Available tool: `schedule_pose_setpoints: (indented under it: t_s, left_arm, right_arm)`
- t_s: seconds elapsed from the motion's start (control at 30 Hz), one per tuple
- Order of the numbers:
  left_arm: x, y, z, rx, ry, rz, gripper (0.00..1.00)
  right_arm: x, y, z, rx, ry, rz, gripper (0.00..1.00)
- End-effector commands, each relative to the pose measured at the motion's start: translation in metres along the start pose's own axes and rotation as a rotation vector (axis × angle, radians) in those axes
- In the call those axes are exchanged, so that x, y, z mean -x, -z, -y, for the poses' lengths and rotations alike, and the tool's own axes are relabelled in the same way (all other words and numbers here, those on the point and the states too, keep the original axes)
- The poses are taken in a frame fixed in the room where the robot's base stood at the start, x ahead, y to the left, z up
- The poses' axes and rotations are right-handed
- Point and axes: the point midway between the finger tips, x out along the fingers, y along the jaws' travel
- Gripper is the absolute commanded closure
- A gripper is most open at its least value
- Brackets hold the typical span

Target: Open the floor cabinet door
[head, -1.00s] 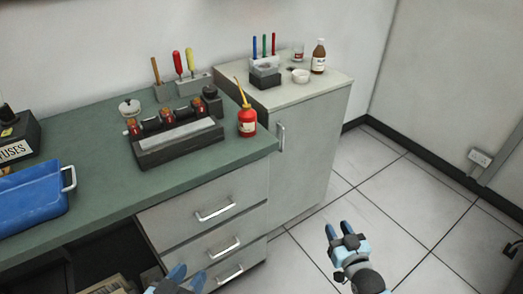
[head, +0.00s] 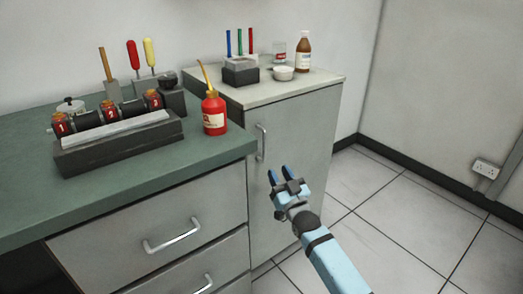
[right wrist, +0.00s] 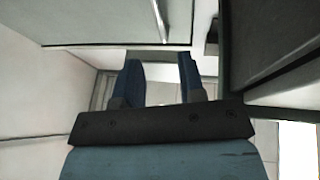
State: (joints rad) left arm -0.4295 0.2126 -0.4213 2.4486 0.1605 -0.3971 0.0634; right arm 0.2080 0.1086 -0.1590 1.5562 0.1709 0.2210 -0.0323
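The grey floor cabinet (head: 300,125) stands at the right end of the green bench, with its door shut. Its upright metal handle (head: 262,142) is near the door's left edge. My right gripper (head: 279,173) is in front of the door, below and slightly right of the handle. Its two blue fingers are apart with nothing between them; the right wrist view also shows this gripper open (right wrist: 160,78). A pale bar at the top of that view looks like the handle (right wrist: 160,20), beyond the fingertips. My left gripper is out of view.
Bench drawers (head: 150,225) with metal handles adjoin the cabinet on the left. A red oil can (head: 214,114) stands at the bench corner. A brown bottle (head: 303,54), a white bowl (head: 284,73) and a pen holder (head: 240,70) stand on the cabinet. The tiled floor (head: 400,215) at right is clear.

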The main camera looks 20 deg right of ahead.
Motion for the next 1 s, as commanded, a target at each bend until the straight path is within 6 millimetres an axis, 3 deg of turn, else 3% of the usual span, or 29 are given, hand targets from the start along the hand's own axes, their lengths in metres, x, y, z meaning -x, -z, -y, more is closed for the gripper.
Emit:
schedule_pose_setpoints:
  t_s: [0.3,0.5,0.7,0.97,1.0]
  left_arm:
    - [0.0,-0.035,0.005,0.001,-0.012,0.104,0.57]
    - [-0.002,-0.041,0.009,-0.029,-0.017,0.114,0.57]
    - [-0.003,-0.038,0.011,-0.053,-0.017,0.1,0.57]
    - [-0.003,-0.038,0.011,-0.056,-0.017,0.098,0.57]
    - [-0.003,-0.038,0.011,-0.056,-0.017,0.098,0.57]
  right_arm:
    - [-0.068,-0.003,0.0,0.001,0.0,-0.001,0.63]
    - [-0.098,-0.002,0.0,0.001,0.001,-0.001,0.63]
    - [-0.11,-0.001,0.0,0.001,0.001,0.001,0.63]
    - [-0.11,-0.001,0.0,0.001,0.001,0.002,0.63]
    - [-0.11,-0.001,0.0,0.001,0.001,0.002,0.73]
